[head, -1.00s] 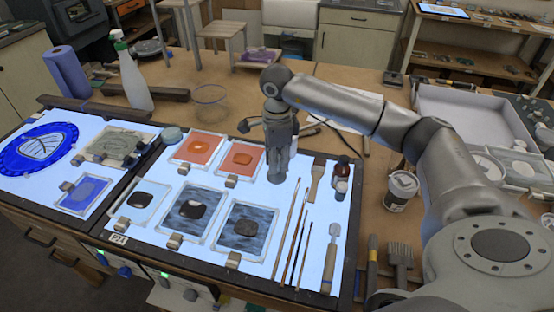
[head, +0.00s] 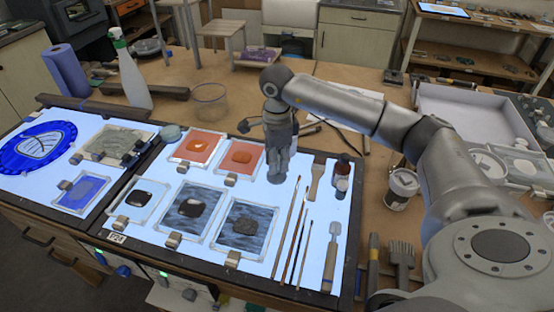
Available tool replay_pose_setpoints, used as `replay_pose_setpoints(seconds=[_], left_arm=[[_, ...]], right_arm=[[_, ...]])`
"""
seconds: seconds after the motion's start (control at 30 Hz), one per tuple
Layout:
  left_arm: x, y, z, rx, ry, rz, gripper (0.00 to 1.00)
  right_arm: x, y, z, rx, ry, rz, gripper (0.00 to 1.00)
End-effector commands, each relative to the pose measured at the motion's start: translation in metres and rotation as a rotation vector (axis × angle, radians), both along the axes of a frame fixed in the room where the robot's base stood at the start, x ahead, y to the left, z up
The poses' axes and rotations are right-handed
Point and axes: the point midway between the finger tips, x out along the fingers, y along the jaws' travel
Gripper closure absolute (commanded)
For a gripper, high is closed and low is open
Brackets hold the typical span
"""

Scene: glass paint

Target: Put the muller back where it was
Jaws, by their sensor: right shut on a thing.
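My right gripper (head: 279,160) points straight down over the lit glass panel, just right of the two orange samples. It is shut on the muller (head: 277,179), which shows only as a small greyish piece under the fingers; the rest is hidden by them. The piece is at or very near the panel (head: 300,170); I cannot tell whether it touches. My left gripper is not in view.
Left of the gripper are orange samples (head: 241,157) and dark samples (head: 244,226) in clips. A clear bowl (head: 209,101) stands behind the panel.

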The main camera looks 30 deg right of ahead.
Motion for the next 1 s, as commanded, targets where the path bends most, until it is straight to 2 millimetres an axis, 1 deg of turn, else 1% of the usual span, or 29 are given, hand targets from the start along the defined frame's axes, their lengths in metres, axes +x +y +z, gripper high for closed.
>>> replay_pose_setpoints(seconds=[0.37,0.4,0.6,0.87,1.0], left_arm=[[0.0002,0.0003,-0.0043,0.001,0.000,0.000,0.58],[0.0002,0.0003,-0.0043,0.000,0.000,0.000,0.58],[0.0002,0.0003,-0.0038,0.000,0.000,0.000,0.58],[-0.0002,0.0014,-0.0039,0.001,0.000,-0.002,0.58],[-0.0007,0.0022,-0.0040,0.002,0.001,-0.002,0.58]], right_arm=[[0.0003,-0.0001,-0.0037,0.001,-0.001,0.000,0.98],[0.0003,-0.0001,-0.0036,0.001,-0.001,0.000,0.78],[0.0002,-0.0001,-0.0033,0.000,-0.001,0.000,0.54],[-0.0002,-0.0001,-0.0040,0.000,0.001,0.000,0.54],[0.0004,-0.0001,0.0036,0.000,-0.001,0.000,0.54]])
